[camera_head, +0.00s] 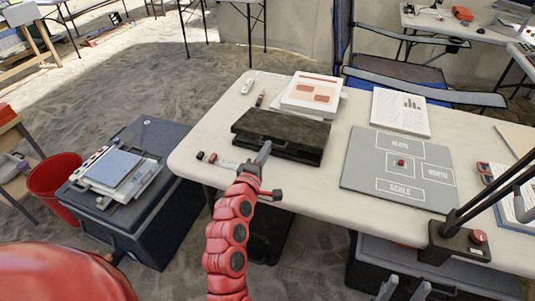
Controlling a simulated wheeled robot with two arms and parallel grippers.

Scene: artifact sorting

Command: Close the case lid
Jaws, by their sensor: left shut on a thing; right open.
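A dark case (300,154) lies on the white table left of its middle. Its dark lid (285,124) lies over the base and looks lowered. A dark band shows between lid and base at the front, and I cannot tell if the lid is fully seated. My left gripper (264,153) is at the case's front edge, shut on the lid's edge as far as I can see. The exact contact is small and partly hidden by the fingers. My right gripper (403,289) is open and empty at the bottom edge of the view, in front of the table.
A grey sorting board (372,183) with a small red piece (401,162) lies right of the case. A black lamp-like stand (458,238) is at the table's front right. A dark crate (165,223) stands left.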

